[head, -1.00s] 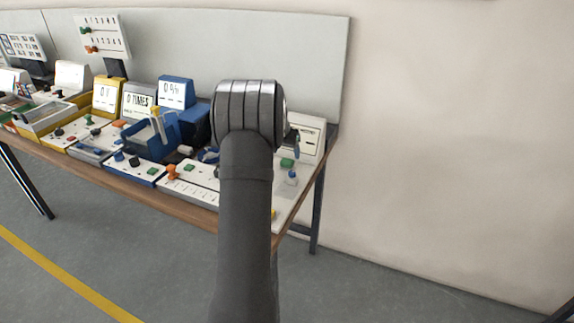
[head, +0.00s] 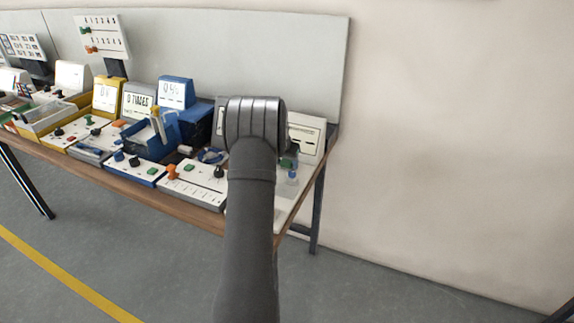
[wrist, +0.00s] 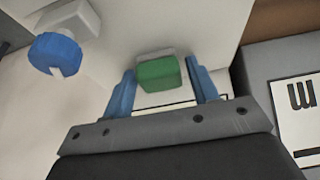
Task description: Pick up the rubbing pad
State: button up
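A small green block with a pale grey part behind it (wrist: 157,74), which looks like the rubbing pad, sits on a pale surface in the wrist view. My gripper (wrist: 161,66) is open, with its two blue fingers on either side of the green block. Gaps show between the block and both fingers, so it does not look gripped. In the head view a green piece (head: 288,163) shows just right of my arm at the table's right end. My gripper is mostly hidden behind my arm there.
A blue round piece on a white block (wrist: 55,52) lies left of the fingers. A grey box with a white label (wrist: 300,110) is close on the right. In the head view, several control panels and displays crowd the table (head: 190,205) left of my arm.

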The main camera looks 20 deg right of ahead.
aim_at(288, 161)
jog(key=c, duration=0.8)
jog(key=shift+r, duration=0.45)
jog(key=r, duration=0.3)
jog(key=shift+s+d+r, duration=0.15)
jog(key=shift+d+r, duration=0.05)
jog(key=shift+r, duration=0.15)
jog(key=s+d+r, duration=0.6)
jog(key=s, duration=0.3)
jog(key=shift+s+r, duration=0.25)
